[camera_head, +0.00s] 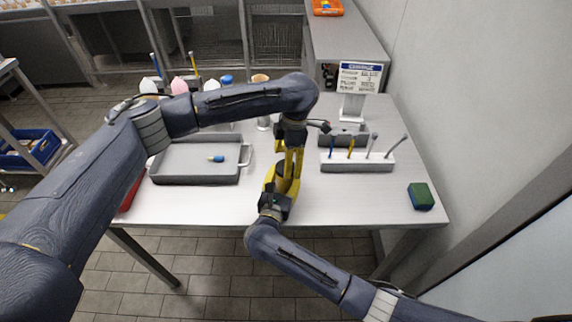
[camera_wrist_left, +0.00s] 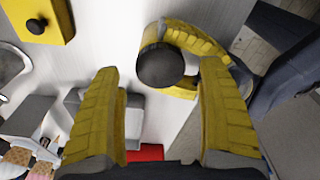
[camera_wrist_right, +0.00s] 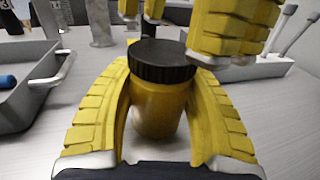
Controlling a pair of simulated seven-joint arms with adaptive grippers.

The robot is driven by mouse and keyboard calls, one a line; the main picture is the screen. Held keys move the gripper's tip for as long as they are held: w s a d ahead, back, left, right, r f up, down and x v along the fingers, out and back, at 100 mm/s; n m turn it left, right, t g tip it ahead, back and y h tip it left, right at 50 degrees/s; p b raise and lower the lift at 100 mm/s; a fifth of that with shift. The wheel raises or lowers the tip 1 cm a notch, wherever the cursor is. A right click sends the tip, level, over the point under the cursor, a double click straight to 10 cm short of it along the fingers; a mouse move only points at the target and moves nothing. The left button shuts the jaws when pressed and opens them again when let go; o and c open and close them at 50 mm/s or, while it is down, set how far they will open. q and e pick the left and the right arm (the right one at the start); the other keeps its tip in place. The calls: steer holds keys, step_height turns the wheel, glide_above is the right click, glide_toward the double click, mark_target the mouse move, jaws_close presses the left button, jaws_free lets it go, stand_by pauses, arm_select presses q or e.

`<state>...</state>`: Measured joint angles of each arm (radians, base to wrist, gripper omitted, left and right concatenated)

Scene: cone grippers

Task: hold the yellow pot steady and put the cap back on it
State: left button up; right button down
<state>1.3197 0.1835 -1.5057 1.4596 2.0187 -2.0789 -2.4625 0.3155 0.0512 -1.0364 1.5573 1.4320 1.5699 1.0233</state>
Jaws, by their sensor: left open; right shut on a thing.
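The yellow pot (camera_wrist_right: 158,108) stands upright between the fingers of my right gripper (camera_head: 280,184), which is shut around its body. The black ribbed cap (camera_wrist_right: 163,62) rests on the pot's top and looks level; I cannot tell whether it is screwed tight. From above, the left wrist view shows the cap as a dark disc (camera_wrist_left: 160,66). My left gripper (camera_head: 291,158) is open above the pot, its fingers spread to either side and apart from the cap. In the head view the grippers mostly hide the pot.
A grey tray (camera_head: 195,180) with a small blue-and-yellow item lies to the left. A rack with pens and tools (camera_head: 357,163) stands to the right, and a green-and-blue block (camera_head: 421,196) sits near the right edge. Jars stand at the back left.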

arm_select(q)
step_height(320, 180, up, 10)
steer(key=d, duration=0.1)
arm_select(e)
steer(key=shift+f, duration=0.1)
arm_select(q)
steer(key=shift+w+d+f, duration=0.1)
stand_by(0.3)
arm_select(e)
steer(key=c, duration=0.6)
jaws_free()
steer(key=shift+o, duration=0.2)
steer(key=v, duration=1.2)
